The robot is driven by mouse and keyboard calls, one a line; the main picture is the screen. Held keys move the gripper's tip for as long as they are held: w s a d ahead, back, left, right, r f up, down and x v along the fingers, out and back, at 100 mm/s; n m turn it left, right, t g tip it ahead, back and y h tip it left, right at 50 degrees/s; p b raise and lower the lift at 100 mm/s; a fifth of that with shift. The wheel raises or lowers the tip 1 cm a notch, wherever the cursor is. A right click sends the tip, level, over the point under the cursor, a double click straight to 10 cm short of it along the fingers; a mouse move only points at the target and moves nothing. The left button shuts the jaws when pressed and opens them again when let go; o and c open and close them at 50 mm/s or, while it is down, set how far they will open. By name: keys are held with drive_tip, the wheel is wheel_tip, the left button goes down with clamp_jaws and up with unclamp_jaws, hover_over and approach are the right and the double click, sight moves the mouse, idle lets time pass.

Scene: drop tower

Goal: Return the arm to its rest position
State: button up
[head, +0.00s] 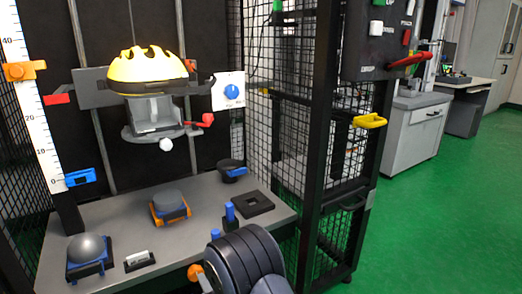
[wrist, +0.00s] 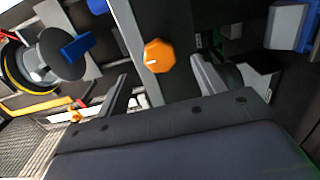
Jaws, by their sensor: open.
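My gripper (wrist: 160,88) shows in the wrist view with its two grey fingers wide apart. Nothing is held between them. An orange octagonal knob (wrist: 159,56) on a grey strip shows beyond the gap, and I cannot tell how far off it is. In the head view my dark rounded arm links are low in the middle, in front of the grey bench (head: 120,205). My fingertips cannot be made out there. An orange knob (head: 195,272) shows just left of the arm.
A yellow helmet (head: 148,66) sits on the tower carriage above the bench. Domed pieces (head: 89,247) and a black square block (head: 252,203) stand on the bench. A mesh cage door with a yellow handle (head: 370,121) is to the right. Green floor (head: 440,220) is clear further right.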

drive_tip(key=p+v, duration=0.1)
drive_tip(key=v, duration=0.5)
drive_tip(key=w+a+m+b, duration=0.1)
drive_tip(key=w+m, duration=0.3)
drive_tip(key=m, duration=0.5)
drive_tip(key=w+a+m+b, duration=0.1)
drive_tip(key=w+a+m, duration=0.3)
drive_tip(key=m, duration=0.5)
idle(0.8)
drive_tip(key=shift+a, duration=0.1)
